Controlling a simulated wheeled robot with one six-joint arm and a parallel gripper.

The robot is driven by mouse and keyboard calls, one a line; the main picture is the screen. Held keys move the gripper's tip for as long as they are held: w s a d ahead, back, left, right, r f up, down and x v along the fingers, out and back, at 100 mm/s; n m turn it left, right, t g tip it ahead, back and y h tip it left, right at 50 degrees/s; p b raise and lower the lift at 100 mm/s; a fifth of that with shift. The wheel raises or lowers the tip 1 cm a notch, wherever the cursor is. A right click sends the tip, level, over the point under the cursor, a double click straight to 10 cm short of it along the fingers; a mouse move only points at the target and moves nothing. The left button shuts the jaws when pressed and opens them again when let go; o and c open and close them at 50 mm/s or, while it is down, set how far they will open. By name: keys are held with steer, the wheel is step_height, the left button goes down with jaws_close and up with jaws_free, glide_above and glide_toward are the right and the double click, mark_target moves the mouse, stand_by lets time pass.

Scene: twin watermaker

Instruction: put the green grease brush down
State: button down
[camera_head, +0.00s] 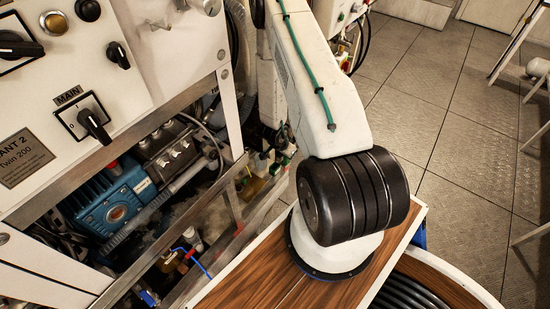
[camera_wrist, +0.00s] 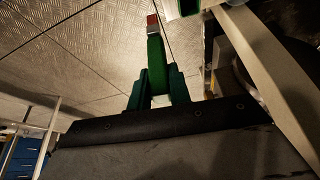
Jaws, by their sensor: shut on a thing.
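The green grease brush (camera_wrist: 156,62) shows in the wrist view as an upright green handle with a metal and reddish end at the top. My gripper (camera_wrist: 158,88) has green fingers, one on each side of the brush's lower part, and is shut on it. The brush appears held off the floor; what lies directly under it cannot be told. In the head view my arm hides the gripper and the brush.
In the head view a white control panel (camera_head: 120,60) and a metal frame with a blue pump (camera_head: 112,205) stand at left. Tread-plate floor (camera_head: 430,90) is open at upper right. In the wrist view a pale beam (camera_wrist: 262,75) slants close by at right.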

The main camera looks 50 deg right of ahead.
steer(key=w, duration=0.6)
step_height(320, 180, down, 7)
steer(key=shift+a+r, duration=0.2)
steer(key=shift+a, duration=0.25)
steer(key=shift+f, duration=0.2)
steer(key=c, duration=1.6)
jaws_free()
steer(key=shift+f, duration=0.1)
steer(key=shift+c, duration=0.2)
steer(key=o, duration=0.3)
steer(key=shift+o, duration=0.2)
